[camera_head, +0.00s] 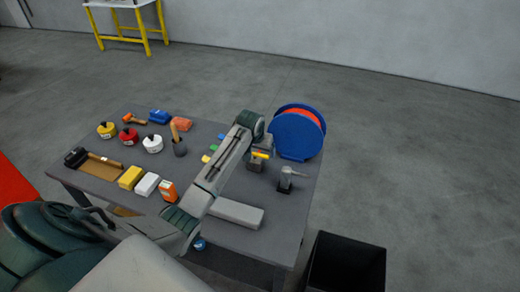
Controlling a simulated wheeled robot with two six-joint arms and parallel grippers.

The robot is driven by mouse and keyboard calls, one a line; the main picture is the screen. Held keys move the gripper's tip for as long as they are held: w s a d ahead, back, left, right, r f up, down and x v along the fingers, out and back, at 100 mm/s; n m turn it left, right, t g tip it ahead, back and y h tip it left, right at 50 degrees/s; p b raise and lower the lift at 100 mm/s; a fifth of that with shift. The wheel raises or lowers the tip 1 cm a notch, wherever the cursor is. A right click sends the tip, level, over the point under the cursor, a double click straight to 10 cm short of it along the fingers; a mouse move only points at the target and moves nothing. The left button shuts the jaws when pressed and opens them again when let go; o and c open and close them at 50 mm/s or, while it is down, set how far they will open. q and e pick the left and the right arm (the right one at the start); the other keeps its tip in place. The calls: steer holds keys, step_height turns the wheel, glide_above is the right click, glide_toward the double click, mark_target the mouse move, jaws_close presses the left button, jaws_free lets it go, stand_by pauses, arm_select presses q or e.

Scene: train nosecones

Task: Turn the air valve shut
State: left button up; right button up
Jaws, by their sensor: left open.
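The air valve looks like the small dark grey block (255,166) with a yellow lever (261,155) on top, right of the middle of the grey table. The lever lies roughly level, pointing right. My left arm reaches over the table from the lower left. My left gripper (262,147) is at the arm's far end, open, close above the lever. The wrist partly hides it, and I cannot tell whether its fingers touch the lever. My right gripper is out of view.
A blue reel (294,136) stands behind the valve at the table's right edge. A grey nozzle-like tool (291,175) on a dark stand is to its right. A black bin (345,265) stands on the floor.

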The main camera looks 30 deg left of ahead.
mark_target(260, 157)
arm_select(q)
steer(key=shift+x, duration=1.4)
steer(key=shift+a, duration=0.1)
steer(key=shift+c, duration=0.3)
steer(key=c, duration=0.9)
